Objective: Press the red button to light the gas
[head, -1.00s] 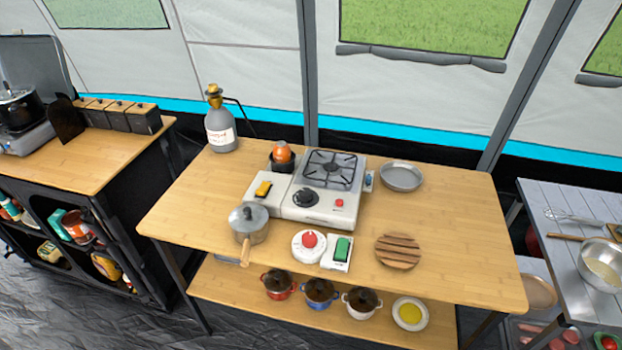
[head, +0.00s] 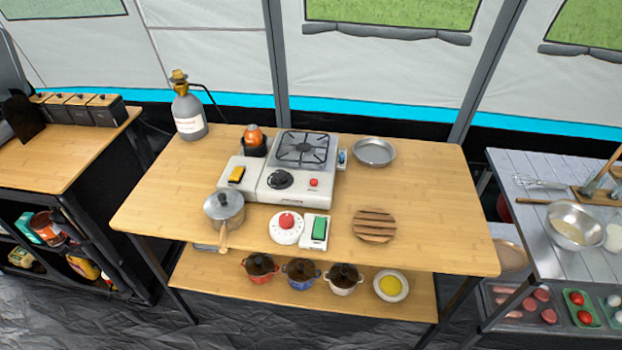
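A white camping gas stove (head: 262,197) with a black burner grate stands on the wooden table. Its small red button (head: 314,183) is on the front face, to the right of a black knob (head: 280,179). A larger red knob or button (head: 287,220) sits on a round white device in front of the stove. Beside that is a white box with a green switch (head: 319,229). No flame shows at the burner (head: 303,148). My gripper is not in view.
On the table (head: 420,215) are a lidded pot (head: 225,212), a round slatted wooden trivet (head: 374,225), a metal pan (head: 374,152) and a grey gas bottle (head: 188,115). The table's right part is clear. A grey side table (head: 540,190) stands to the right.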

